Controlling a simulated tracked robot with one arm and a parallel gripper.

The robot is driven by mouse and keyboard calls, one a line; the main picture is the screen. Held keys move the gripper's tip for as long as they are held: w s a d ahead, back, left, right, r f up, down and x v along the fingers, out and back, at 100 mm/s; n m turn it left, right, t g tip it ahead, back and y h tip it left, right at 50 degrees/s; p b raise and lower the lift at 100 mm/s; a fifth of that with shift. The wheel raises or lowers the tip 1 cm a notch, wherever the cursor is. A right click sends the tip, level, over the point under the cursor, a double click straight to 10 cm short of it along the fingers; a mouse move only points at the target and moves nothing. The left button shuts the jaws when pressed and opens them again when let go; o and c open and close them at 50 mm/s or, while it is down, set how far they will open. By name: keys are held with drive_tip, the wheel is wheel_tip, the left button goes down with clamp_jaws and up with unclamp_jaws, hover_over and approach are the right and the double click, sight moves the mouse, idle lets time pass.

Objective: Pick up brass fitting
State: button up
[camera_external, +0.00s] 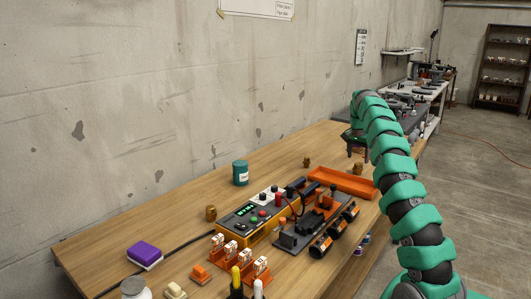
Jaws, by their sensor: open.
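A small brass-coloured fitting (358,169) stands on the wooden bench just below my gripper, near the far end of the orange tray. A second one (307,162) stands farther left toward the wall. A third (211,213) stands nearer, left of the yellow-sided device. My gripper (357,156) hangs from the curved green and black arm with its jaws open and pointing down. It appears above the first fitting; whether the fingertips reach down beside it is too small to tell.
An orange tray (345,183) lies on the bench near my arm. A device with buttons (257,217), a dark rack with orange parts (310,222), a green can (240,173) and a purple block (145,252) crowd the nearer bench. The bench by the wall is mostly clear.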

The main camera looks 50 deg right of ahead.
sight(358, 163)
drive_tip(key=f, duration=0.1)
drive_tip(key=f+b, duration=0.1)
drive_tip(key=f, duration=0.2)
drive_tip(key=shift+s+d+f+b, duration=0.3)
drive_tip(key=shift+f+b, duration=0.05)
drive_tip(key=shift+f, duration=0.05)
drive_tip(key=c, duration=1.1)
drive_tip(key=shift+r, duration=0.15)
drive_tip(key=shift+c, duration=0.2)
drive_tip(key=shift+r+p, duration=0.8)
drive_tip(key=shift+r, duration=0.9)
drive_tip(key=shift+s+a+r, duration=0.1)
drive_tip(key=shift+s+a, duration=0.25)
drive_tip(key=shift+a, duration=0.05)
drive_tip(key=shift+s+a, duration=0.2)
drive_tip(key=shift+a, duration=0.15)
drive_tip(key=shift+c, duration=0.6)
drive_tip(key=shift+s+a+r+p, duration=0.2)
drive_tip(key=shift+s+a+p, duration=0.1)
drive_tip(key=shift+s+a, duration=1.35)
drive_tip(key=shift+s+a+r+p, duration=0.25)
drive_tip(key=shift+s+a, duration=1)
drive_tip(key=shift+a, duration=0.85)
drive_tip(key=shift+s+a+r+p, duration=0.15)
drive_tip(key=shift+s+a+p, duration=0.2)
drive_tip(key=shift+s+a, duration=1.3)
